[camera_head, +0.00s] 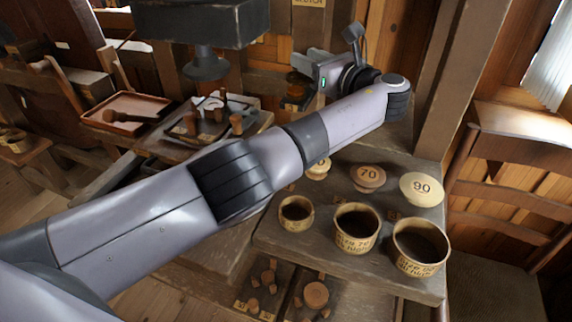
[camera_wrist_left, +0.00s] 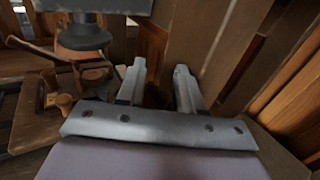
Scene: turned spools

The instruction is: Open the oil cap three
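I cannot make out an oil cap marked three in either view. A small dark amber jar-like object (camera_head: 297,88) stands behind the bench, partly hidden by my left gripper. My left gripper (camera_head: 316,64) is at the end of the arm that crosses the head view from the left, near the post at the back. In the left wrist view its two fingers (camera_wrist_left: 158,88) stand apart with nothing between them. My right gripper is not in view.
Wooden cups (camera_head: 357,228) and lids marked 70 (camera_head: 368,177) and 90 (camera_head: 422,188) stand on a dark bench below my arm. A black fixture (camera_head: 205,64) hangs at the upper left. A tray (camera_head: 125,103) lies beyond. A chair (camera_head: 510,160) stands at right.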

